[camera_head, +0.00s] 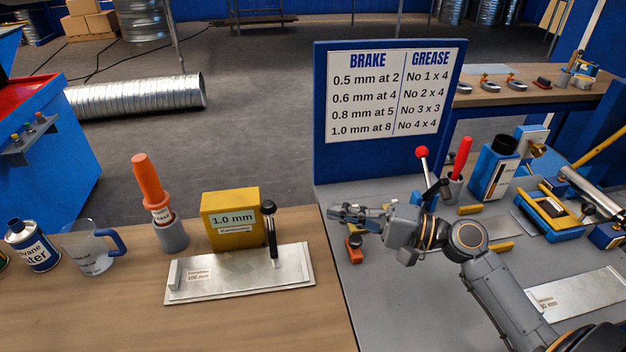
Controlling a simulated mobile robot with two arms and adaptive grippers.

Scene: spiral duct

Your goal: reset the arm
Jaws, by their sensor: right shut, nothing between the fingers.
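My right gripper (350,214) is shut and empty. It is held over the grey table, near its left edge and in front of the blue sign board, with its fingers pointing left. My right arm (478,255) reaches in from the lower right. My left gripper and left arm are not in view.
A sign board (390,95) stands behind my gripper. A red-knobbed lever (424,165) stands just behind it, and a small orange item (354,249) lies below. A yellow 1.0 mm block (231,215), metal plate (240,275), orange-nozzled bottle (160,200) and jug (88,248) stand left.

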